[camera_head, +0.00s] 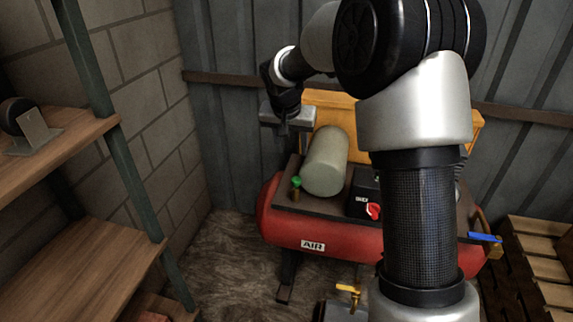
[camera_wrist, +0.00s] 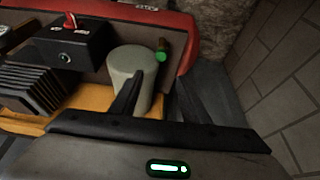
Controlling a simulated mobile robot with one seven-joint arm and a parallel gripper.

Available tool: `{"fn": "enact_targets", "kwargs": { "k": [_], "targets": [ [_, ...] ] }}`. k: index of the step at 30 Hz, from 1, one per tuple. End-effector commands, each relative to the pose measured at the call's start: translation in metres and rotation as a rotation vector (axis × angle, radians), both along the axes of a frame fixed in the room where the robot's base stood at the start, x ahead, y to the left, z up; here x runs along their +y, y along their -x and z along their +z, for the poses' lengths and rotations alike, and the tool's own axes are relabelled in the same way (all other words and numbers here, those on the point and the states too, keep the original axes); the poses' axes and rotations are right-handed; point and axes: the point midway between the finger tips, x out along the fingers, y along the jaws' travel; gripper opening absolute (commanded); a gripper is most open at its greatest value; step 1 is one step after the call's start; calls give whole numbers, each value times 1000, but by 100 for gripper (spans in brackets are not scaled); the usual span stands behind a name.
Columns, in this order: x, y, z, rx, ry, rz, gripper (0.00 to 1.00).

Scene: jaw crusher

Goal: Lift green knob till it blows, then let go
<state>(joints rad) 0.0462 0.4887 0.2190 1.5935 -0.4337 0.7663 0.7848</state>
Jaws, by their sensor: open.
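The green knob (camera_head: 296,181) sits on top of a small brass valve at the left end of the red air tank (camera_head: 325,240). In the wrist view the green knob (camera_wrist: 160,56) lies beyond my fingers, right of the grey cylinder (camera_wrist: 130,60). My gripper (camera_head: 283,128) is above and behind the knob, clear of it. In the wrist view my gripper (camera_wrist: 160,98) is open, its two dark fingers apart with no object held between them. One finger overlaps the cylinder in the picture; I cannot tell whether they touch.
The grey cylinder (camera_head: 325,162) stands close right of the knob. A black box with a red switch (camera_head: 373,210) is farther right. A blue-handled valve (camera_head: 484,238) is at the tank's right end. Wooden shelves (camera_head: 85,262) and a block wall are left.

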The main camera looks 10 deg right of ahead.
Motion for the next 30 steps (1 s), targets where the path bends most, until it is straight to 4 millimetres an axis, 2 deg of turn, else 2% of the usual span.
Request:
{"fn": "enact_targets", "kwargs": {
  "k": [8, 24, 30],
  "targets": [
    [-3, -12, -29, 2, -5, -8, 42],
    [-19, -52, -136, 3, -5, -7, 42],
    [-24, -62, -160, 1, -5, -8, 42]
  ]
}}
